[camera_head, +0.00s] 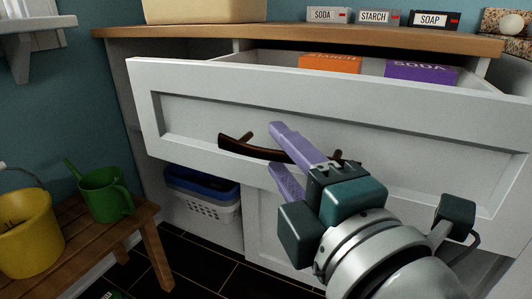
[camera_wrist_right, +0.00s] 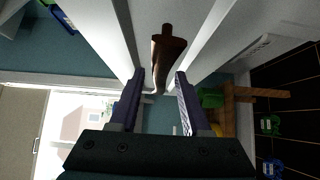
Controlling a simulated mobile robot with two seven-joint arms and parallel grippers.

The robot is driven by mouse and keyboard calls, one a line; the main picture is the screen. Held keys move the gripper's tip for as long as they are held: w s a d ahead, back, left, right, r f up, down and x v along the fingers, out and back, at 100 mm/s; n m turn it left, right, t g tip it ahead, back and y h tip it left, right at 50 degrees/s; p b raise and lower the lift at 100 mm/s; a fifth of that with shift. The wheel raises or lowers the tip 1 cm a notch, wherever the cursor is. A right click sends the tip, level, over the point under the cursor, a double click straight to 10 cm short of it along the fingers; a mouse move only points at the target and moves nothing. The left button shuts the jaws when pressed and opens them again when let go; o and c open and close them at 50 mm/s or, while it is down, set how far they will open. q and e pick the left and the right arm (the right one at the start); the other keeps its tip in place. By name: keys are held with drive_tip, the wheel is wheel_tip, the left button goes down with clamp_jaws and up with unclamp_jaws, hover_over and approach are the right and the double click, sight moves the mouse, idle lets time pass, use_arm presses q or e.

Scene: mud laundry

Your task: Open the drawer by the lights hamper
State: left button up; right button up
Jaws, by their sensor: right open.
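The white drawer (camera_head: 200,113) stands pulled out from under the wooden counter, with its inside showing behind the front panel. Its dark brown handle (camera_head: 236,146) is on the front panel and also shows in the right wrist view (camera_wrist_right: 168,48). My right gripper (camera_head: 274,150) is open, with one purple finger above the handle and one below it. In the right wrist view the handle lies between and just beyond the fingertips (camera_wrist_right: 158,78); I cannot tell whether either finger touches it. My left gripper is not in view. I cannot identify a lights hamper.
An orange starch box (camera_head: 330,63) and a purple soda box (camera_head: 420,72) are in the drawer. Small labelled boxes (camera_head: 375,18) stand on the counter (camera_head: 280,38). Blue and white baskets (camera_head: 205,205) sit below. A bench (camera_head: 95,245) at left holds a yellow bucket (camera_head: 28,240) and green watering can (camera_head: 105,195).

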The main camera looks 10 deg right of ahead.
drive_tip(key=s+d+b, duration=0.1)
drive_tip(key=s, duration=0.8)
drive_tip(key=shift+d+b, duration=0.35)
drive_tip(key=shift+b, duration=0.05)
drive_tip(key=shift+r, duration=0.1)
